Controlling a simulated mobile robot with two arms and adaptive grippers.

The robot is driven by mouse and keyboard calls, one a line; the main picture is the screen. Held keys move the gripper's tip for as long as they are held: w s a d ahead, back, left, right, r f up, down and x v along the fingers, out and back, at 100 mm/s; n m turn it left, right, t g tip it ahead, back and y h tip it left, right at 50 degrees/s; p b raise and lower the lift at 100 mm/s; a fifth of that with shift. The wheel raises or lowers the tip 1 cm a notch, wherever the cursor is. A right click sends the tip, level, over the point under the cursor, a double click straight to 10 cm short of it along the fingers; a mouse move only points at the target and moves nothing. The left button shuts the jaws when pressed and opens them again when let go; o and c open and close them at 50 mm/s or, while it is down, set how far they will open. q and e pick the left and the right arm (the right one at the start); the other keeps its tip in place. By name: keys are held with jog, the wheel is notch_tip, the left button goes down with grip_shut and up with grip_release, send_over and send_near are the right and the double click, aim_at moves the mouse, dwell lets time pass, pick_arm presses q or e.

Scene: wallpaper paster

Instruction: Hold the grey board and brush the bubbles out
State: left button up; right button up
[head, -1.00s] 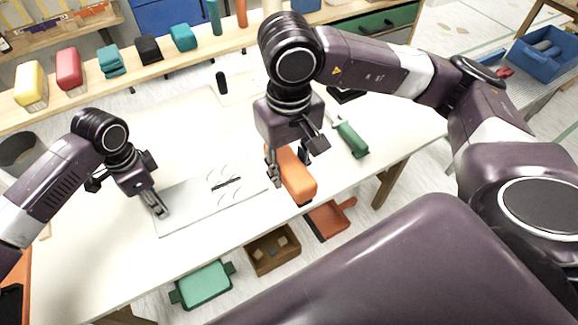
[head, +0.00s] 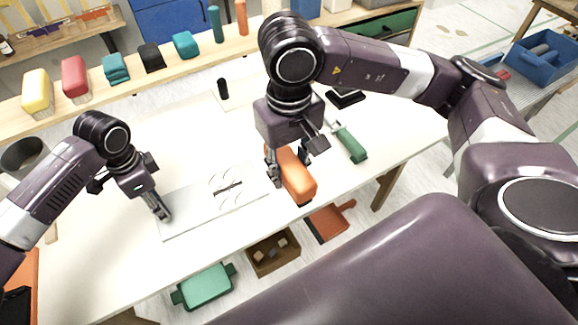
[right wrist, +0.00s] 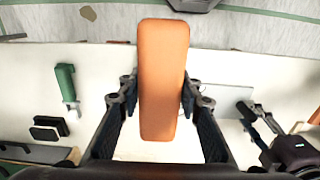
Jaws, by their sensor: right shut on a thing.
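The flat grey board (head: 190,218) lies on the white table. Several thin curved bubble marks (head: 222,182) and a short dark mark (head: 229,187) show on its right half. My left gripper (head: 163,214) points down with its fingertips at the board's left end; whether its fingers are shut is unclear. My right gripper (head: 290,168) is shut on an orange block-shaped brush (head: 298,184) just beyond the board's right end. The brush also fills the middle of the right wrist view (right wrist: 163,85), between both fingers. Its lower contact is hidden.
A green-handled tool (head: 351,143) and a black block (head: 346,97) lie right of the right gripper. A small black cylinder (head: 223,89) stands behind the board. A shelf with coloured brushes runs along the back. Bins stand below the front edge.

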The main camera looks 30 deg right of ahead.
pick_arm(q)
jog(key=shift+f, duration=0.2)
dwell(0.4)
jog(key=shift+f, duration=0.75)
jog(key=shift+c, duration=0.2)
grip_shut()
dwell(0.5)
